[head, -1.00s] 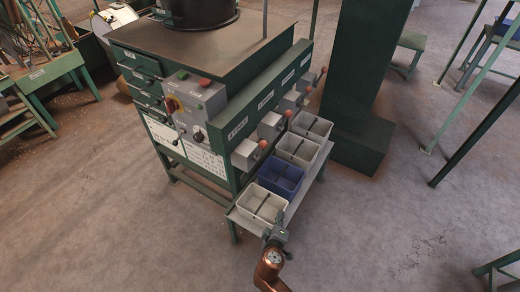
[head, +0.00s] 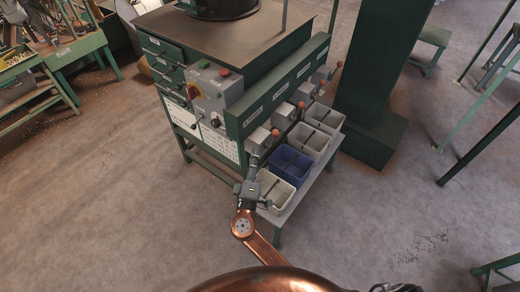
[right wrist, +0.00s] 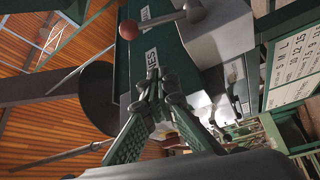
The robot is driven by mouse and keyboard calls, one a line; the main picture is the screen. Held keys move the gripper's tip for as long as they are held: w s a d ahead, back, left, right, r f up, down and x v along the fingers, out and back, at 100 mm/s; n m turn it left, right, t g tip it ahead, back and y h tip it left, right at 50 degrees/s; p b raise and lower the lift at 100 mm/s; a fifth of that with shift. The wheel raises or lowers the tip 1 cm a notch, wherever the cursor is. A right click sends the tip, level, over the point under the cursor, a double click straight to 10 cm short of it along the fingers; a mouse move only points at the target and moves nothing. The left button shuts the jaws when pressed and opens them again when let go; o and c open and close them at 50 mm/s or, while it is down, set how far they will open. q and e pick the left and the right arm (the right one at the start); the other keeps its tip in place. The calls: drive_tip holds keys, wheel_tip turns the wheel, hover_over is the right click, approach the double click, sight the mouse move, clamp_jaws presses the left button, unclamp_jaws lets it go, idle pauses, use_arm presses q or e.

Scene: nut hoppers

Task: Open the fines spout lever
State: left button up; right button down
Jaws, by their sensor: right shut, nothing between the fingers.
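The nearest spout box (head: 258,141) is a grey block on the green machine front, with a red-ball lever (head: 276,132). In the right wrist view the red ball (right wrist: 129,30) sits on a grey stem running to a spout box (right wrist: 218,35). A partly readable label (right wrist: 151,60), ending in "ES", is on the green bar beside it. My right gripper (head: 253,161) is just below and in front of the nearest spout box. In the wrist view its fingertips (right wrist: 153,78) are together and empty, apart from the ball. My left gripper is not in view.
Below the spouts a shelf (head: 301,198) carries white bins (head: 270,190) and a blue bin (head: 290,164). More red-ball levers follow along the bar. A control box (head: 212,95) is at left. A thick green column (head: 375,75) stands at right. The front floor is open.

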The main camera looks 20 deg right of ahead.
sight(272, 140)
drive_tip(key=x, duration=0.8)
drive_tip(key=shift+r, duration=0.1)
drive_tip(key=d, duration=0.1)
drive_tip(key=s+d, duration=0.1)
drive_tip(key=d+f, duration=0.1)
drive_tip(key=shift+s+d+f+p, duration=0.15)
drive_tip(key=shift+s+p, duration=0.15)
drive_tip(key=shift+s, duration=0.1)
